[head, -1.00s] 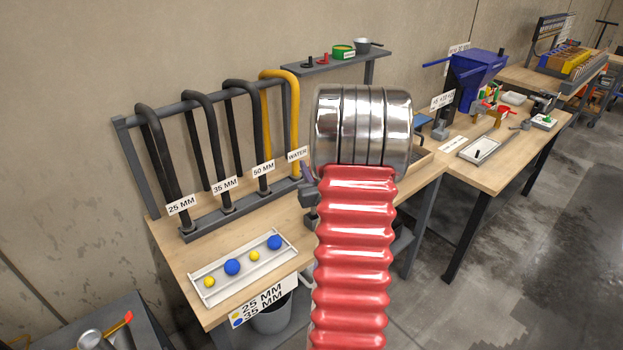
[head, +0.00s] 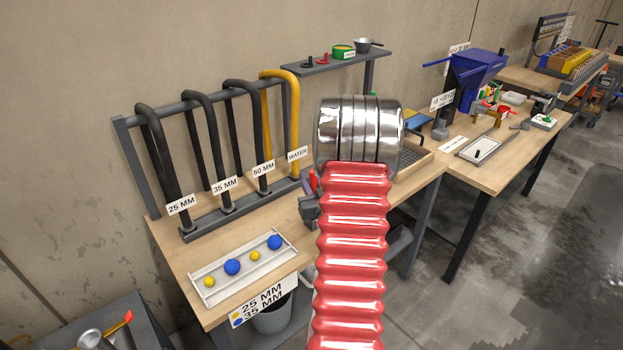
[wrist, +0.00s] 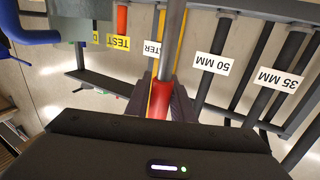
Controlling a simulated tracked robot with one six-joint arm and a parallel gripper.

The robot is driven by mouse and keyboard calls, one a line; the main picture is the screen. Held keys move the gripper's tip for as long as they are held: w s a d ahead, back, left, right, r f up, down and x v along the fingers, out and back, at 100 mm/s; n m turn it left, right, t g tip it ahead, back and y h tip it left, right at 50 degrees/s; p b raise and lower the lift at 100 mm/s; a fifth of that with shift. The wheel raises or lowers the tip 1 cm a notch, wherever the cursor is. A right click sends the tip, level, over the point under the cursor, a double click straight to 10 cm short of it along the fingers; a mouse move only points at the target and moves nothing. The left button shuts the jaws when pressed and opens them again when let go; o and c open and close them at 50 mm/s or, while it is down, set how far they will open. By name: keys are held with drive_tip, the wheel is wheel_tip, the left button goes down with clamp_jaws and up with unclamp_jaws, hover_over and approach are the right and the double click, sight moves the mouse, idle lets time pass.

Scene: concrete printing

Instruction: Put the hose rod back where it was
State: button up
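My gripper (wrist: 165,103) is closed around the red part (wrist: 161,92) of a rod, the hose rod by its look. Its grey shaft (wrist: 174,40) runs from the fingers to the top edge of the wrist view, in front of the yellow hose. In the head view a small part of my gripper (head: 309,208) shows left of my red arm, with a bit of red (head: 313,182) above it. My arm hides the rest of the rod there.
Black hoses (head: 160,165) and a yellow hose (head: 293,120) stand in a labelled rack (head: 240,207). A white tray (head: 215,293) with blue and yellow balls lies in front. A red tube (wrist: 122,20) by a TEST label shows in the wrist view.

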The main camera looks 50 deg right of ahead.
drive_tip(key=o, duration=0.3)
drive_tip(key=shift+o, duration=0.2)
drive_tip(key=shift+r, duration=0.1)
drive_tip(key=v, duration=1.2)
drive_tip(key=shift+r, duration=0.1)
idle(0.4)
drive_tip(key=w+a+r+n+g+y, duration=0.25)
drive_tip(key=w+a+r, duration=0.2)
drive_tip(key=a, duration=0.45)
drive_tip(key=w+a+r+n+g+y, duration=0.1)
drive_tip(key=w+a+r+g+y, duration=0.15)
drive_tip(key=w+a, duration=0.5)
drive_tip(key=s+a+r+n+g+y, duration=0.1)
drive_tip(key=s+a+r+g+y, duration=0.1)
drive_tip(key=s+a, duration=0.6)
drive_tip(key=s+a+r+n+g+y, duration=0.2)
drive_tip(key=s+a, duration=0.7)
drive_tip(key=a, duration=0.9)
drive_tip(key=shift+r+y, duration=0.55)
drive_tip(key=shift+y, duration=0.15)
